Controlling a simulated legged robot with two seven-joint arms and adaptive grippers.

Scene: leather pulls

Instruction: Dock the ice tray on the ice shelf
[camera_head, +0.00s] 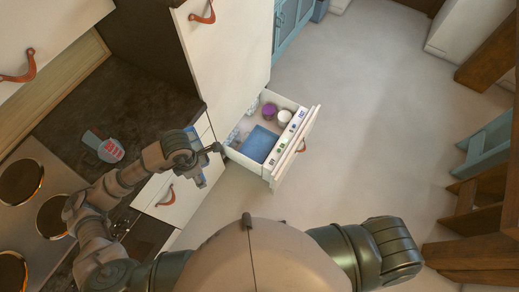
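An open drawer (297,147) juts out from the white cabinet. A flat blue tray-like thing (258,143) lies inside it, and I cannot tell for sure whether this is the ice tray. I cannot single out the ice shelf. My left gripper (214,148) is by the drawer's left corner, apart from the blue piece. It is small and dark here, and its finger opening cannot be made out. My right gripper is out of view; only part of that arm shows.
A purple round container (269,111) and a white round one (284,117) stand in the drawer's back. A stove (35,225) and dark counter (85,105) with a grey and red item (106,148) lie at left. The floor (370,130) right of the drawer is clear.

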